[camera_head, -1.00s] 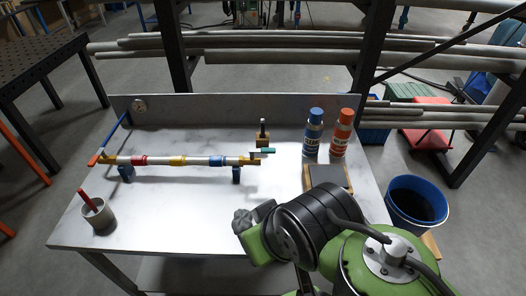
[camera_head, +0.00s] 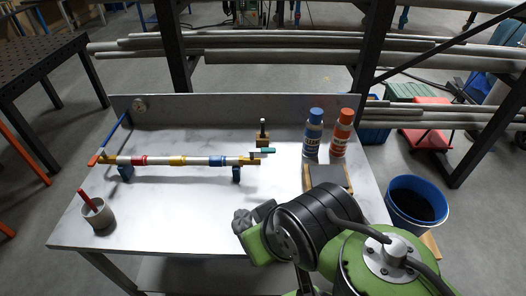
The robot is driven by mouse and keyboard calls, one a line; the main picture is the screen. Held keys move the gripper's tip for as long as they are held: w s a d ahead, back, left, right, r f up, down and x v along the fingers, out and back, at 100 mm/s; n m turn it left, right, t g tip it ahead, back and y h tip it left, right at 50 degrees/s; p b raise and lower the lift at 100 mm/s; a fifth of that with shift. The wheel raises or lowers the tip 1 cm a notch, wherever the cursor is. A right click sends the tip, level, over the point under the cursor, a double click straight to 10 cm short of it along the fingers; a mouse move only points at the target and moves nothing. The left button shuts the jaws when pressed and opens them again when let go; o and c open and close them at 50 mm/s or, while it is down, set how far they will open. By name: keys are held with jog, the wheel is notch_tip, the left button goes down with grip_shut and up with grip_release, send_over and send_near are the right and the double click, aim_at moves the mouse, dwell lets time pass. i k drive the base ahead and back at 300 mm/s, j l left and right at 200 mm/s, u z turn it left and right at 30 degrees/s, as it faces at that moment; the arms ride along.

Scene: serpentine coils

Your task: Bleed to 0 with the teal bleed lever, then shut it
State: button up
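The teal bleed lever (camera_head: 267,151) sits at the right end of a horizontal pipe (camera_head: 216,161) with red, yellow and blue bands. The lever points to the right, roughly in line with the pipe. The pipe rests on blue supports (camera_head: 236,174) on the marble-topped table. An orange-red handle (camera_head: 93,160) is at the pipe's left end.
A blue-capped bottle (camera_head: 313,134) and an orange bottle (camera_head: 341,134) stand at the table's back right, behind a dark-topped block (camera_head: 341,178). A small brass block with an upright post (camera_head: 263,135) stands behind the lever. A grey cup (camera_head: 99,215) is front left. The front middle is clear.

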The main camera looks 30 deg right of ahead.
aim_at(263, 150)
jog(key=i+z, duration=0.2)
jog(key=z, duration=0.15)
jog(key=i+z, duration=0.2)
jog(key=z, duration=0.15)
jog(key=i+j+z, duration=0.15)
jog(key=z, duration=0.25)
